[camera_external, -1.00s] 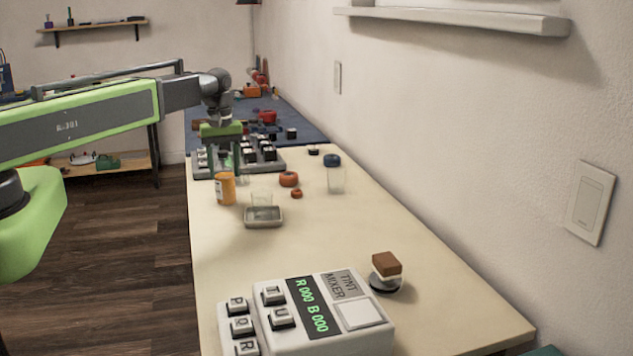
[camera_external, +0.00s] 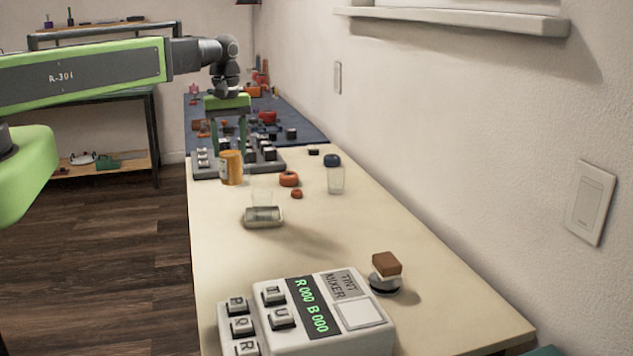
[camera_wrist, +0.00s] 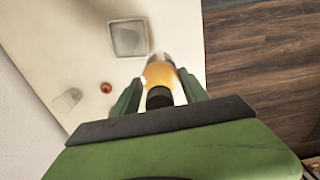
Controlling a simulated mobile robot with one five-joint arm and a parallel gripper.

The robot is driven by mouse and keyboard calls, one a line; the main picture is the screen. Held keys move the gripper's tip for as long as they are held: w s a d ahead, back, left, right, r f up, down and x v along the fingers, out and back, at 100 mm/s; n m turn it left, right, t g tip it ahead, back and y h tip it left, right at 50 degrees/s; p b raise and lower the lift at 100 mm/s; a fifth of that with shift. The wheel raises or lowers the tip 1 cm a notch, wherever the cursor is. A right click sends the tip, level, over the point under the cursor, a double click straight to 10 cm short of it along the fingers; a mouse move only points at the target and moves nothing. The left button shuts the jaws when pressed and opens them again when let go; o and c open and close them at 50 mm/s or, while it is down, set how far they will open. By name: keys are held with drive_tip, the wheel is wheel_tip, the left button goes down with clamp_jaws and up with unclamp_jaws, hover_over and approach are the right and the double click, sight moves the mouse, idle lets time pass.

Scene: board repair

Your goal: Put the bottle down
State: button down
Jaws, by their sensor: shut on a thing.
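The bottle (camera_external: 231,168) is orange with a pale label on its side. My gripper (camera_external: 229,144) is shut on its upper part from above. In the wrist view the bottle (camera_wrist: 160,73) sits between the two green fingers of my gripper (camera_wrist: 159,84), with its dark cap toward me. The bottle looks raised off the table and slightly tilted; its exact height is hard to judge. The pale tabletop (camera_external: 330,240) is beneath and in front of it.
A round red thing (camera_external: 289,179) and a blue-topped clear jar (camera_external: 335,175) stand to the right. A keypad (camera_external: 205,170) is behind the bottle.

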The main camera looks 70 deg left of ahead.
drive_tip(key=d, duration=0.1)
drive_tip(key=d+r, duration=0.1)
drive_tip(key=d+r+p, duration=0.1)
drive_tip(key=shift+w+d, duration=0.15)
drive_tip(key=shift+w, duration=0.1)
